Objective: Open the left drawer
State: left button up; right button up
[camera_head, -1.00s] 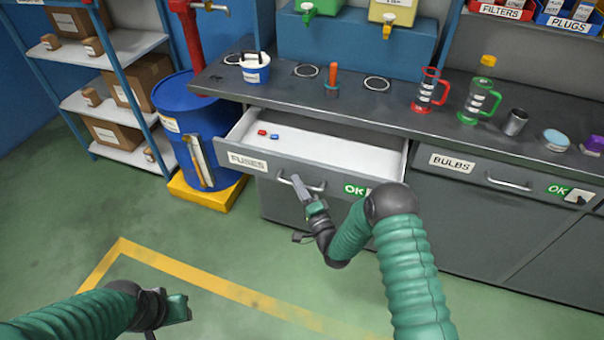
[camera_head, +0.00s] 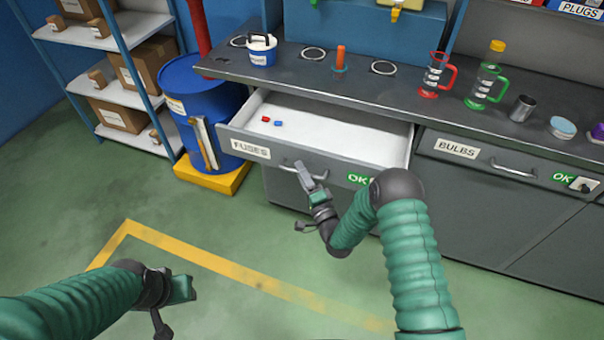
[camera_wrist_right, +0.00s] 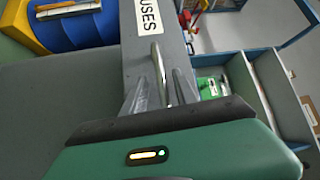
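The left drawer, labelled FUSES (camera_head: 251,149), stands well open under the counter in the head view. Its white inside holds a red and a blue piece (camera_head: 272,121). My right gripper (camera_head: 304,172) is at the drawer's handle (camera_head: 320,176). The exact contact is hard to see. My left gripper (camera_head: 184,287) is low at the left, over the floor and away from the drawer; its fingers are not clear.
A closed drawer labelled BULBS (camera_head: 457,149) is to the right. A blue barrel (camera_head: 190,95) on a yellow base stands close left of the open drawer. The counter (camera_head: 440,105) holds jugs and cups. The green floor in front is clear.

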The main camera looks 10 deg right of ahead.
jog(key=v, duration=1.6)
jog(key=shift+s+f, duration=0.25)
jog(key=shift+s, duration=0.1)
jog(key=shift+d, duration=0.1)
jog(key=w+r+n+g+h+p, duration=0.1)
jog(key=w+r+n+g+p, duration=0.3)
jog(key=n+g, duration=0.5)
jog(key=s+r+n+g+h+p, duration=0.1)
jog(key=s+r+n+g+p, duration=0.1)
jog(key=s+r, duration=0.3)
jog(key=s+d+r+n+g+h+p, duration=0.1)
jog(key=s+r+g, duration=0.4)
jog(key=s, duration=0.8)
jog(key=shift+s+r+n+h+p, duration=0.3)
jog(key=shift+r+n+h+p, duration=0.1)
jog(key=shift+r+n+p, duration=0.6)
